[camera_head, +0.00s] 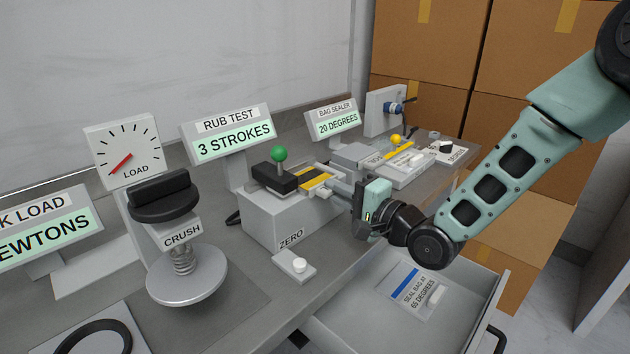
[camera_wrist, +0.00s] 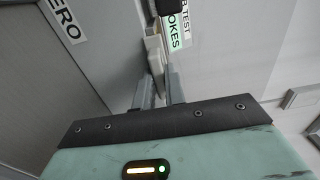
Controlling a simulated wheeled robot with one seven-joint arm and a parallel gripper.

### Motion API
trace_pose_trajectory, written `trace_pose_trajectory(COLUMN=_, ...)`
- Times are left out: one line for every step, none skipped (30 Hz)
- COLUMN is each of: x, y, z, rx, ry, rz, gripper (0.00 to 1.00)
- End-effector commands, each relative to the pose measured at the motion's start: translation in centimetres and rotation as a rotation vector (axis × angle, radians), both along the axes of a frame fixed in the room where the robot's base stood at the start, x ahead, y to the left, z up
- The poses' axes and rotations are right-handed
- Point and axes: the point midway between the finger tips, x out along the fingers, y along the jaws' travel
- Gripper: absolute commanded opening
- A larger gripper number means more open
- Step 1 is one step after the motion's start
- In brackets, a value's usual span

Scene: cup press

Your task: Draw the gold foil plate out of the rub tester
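The rub tester (camera_head: 275,217) is a light grey box with a green-knobbed dark block (camera_head: 276,178) on top. The gold foil plate (camera_head: 315,180) lies on its top, partly under that block. A pale tab (camera_head: 321,192) is at its near end, towards my gripper. My gripper (camera_head: 335,190) reaches in from the right, level with the plate, its fingertips at the tab. In the wrist view, a pale piece (camera_wrist: 154,56), apparently the tab, shows between the tips of my two fingers. I cannot tell whether they press on it.
The rub test display (camera_head: 233,140) reads 3 strokes. A zero button (camera_head: 299,265) sits in front of the tester, a crush press (camera_head: 183,240) to the left. The bag sealer (camera_head: 365,158) stands behind to the right. An open drawer (camera_head: 465,325) lies below my gripper. Cardboard boxes (camera_head: 530,60) stack behind.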

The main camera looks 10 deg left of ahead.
Motion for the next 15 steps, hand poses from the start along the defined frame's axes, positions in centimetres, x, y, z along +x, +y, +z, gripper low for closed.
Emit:
trace_pose_trajectory(x=-0.01, y=-0.02, z=-0.01, rx=0.000, ry=0.000, rz=0.000, gripper=0.00)
trace_pose_trajectory(x=-0.02, y=-0.02, z=-0.01, rx=0.000, ry=0.000, rz=0.000, gripper=0.00)
trace_pose_trajectory(x=-0.03, y=-0.04, z=-0.01, rx=0.000, ry=0.000, rz=0.000, gripper=0.00)
trace_pose_trajectory(x=-0.04, y=-0.06, z=-0.02, rx=-0.001, ry=0.001, rz=0.000, gripper=0.00)
trace_pose_trajectory(x=-0.05, y=-0.08, z=-0.02, rx=-0.001, ry=0.001, rz=0.000, gripper=0.00)
trace_pose_trajectory(x=-0.08, y=-0.13, z=-0.02, rx=-0.001, ry=0.001, rz=0.000, gripper=0.00)
trace_pose_trajectory(x=-0.10, y=-0.16, z=-0.02, rx=-0.001, ry=0.001, rz=0.000, gripper=0.00)
trace_pose_trajectory(x=-0.12, y=-0.20, z=-0.01, rx=-0.001, ry=0.001, rz=0.000, gripper=0.00)
trace_pose_trajectory(x=-0.15, y=-0.24, z=-0.01, rx=-0.001, ry=0.001, rz=0.000, gripper=0.00)
trace_pose_trajectory(x=-0.17, y=-0.27, z=-0.01, rx=0.000, ry=0.000, rz=0.000, gripper=0.00)
trace_pose_trajectory(x=-0.20, y=-0.31, z=0.00, rx=0.000, ry=0.000, rz=-0.001, gripper=0.00)
trace_pose_trajectory(x=-0.23, y=-0.35, z=0.00, rx=0.000, ry=0.000, rz=0.000, gripper=0.00)
trace_pose_trajectory(x=-0.26, y=-0.38, z=0.01, rx=-0.001, ry=-0.001, rz=0.000, gripper=0.00)
trace_pose_trajectory(x=-0.28, y=-0.41, z=0.01, rx=-0.001, ry=-0.001, rz=0.000, gripper=0.00)
trace_pose_trajectory(x=-0.32, y=-0.46, z=0.01, rx=-0.001, ry=-0.001, rz=0.000, gripper=0.00)
